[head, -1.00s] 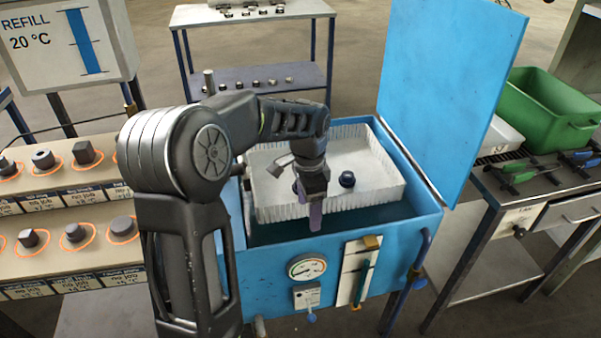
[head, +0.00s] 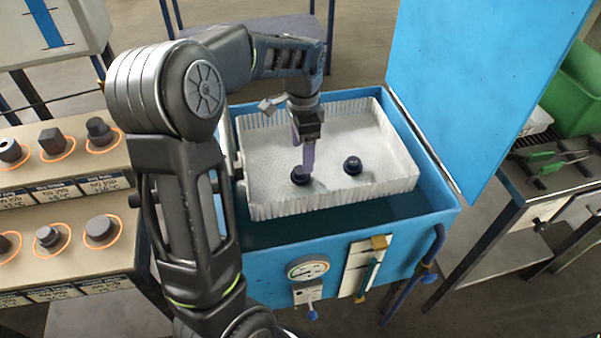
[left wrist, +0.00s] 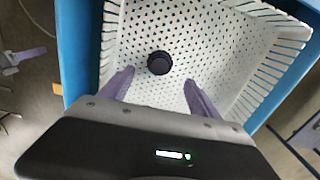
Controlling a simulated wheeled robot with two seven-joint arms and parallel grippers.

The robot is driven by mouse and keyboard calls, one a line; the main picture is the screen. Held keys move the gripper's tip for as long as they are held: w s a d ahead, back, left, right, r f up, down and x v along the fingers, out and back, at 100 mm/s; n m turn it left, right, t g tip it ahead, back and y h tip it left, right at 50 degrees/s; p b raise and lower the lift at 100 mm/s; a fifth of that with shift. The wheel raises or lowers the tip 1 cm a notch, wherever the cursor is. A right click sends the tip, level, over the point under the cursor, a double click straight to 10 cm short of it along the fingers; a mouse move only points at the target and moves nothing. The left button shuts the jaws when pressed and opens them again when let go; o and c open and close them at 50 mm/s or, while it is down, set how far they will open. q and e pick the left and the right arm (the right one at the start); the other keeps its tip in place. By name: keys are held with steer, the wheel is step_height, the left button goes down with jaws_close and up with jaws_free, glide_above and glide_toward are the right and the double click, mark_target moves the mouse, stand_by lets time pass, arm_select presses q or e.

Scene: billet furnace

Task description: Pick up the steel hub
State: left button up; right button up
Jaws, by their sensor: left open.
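Two dark, round, stepped metal parts stand in a white perforated basket (head: 270,207). The left part (head: 301,176) is by my fingertips; the right part (head: 352,165) stands apart from them. Which one is the steel hub I cannot tell for certain. My left gripper (head: 308,160) is open and points down into the basket. In the left wrist view one dark round part (left wrist: 159,62) shows just beyond the gap between the spread purple fingers (left wrist: 158,82). A purple finger at that view's left edge appears to be my right gripper (left wrist: 28,56); its opening is unclear.
The basket sits in a blue tank (head: 440,215) of dark liquid, with its lid (head: 470,80) raised at the right. A gauge (head: 307,268) is on the tank's front. A stepped rack (head: 70,190) with several metal parts stands left. A tool bench (head: 525,190) is at the right.

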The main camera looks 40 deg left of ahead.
mark_target(301, 169)
arm_select(q)
steer(key=shift+f, duration=1.05)
step_height(301, 169, down, 5)
steer(key=shift+s+f, duration=0.1)
steer(key=shift+s, duration=0.05)
steer(key=shift+c, duration=0.2)
jaws_close()
stand_by(0.5)
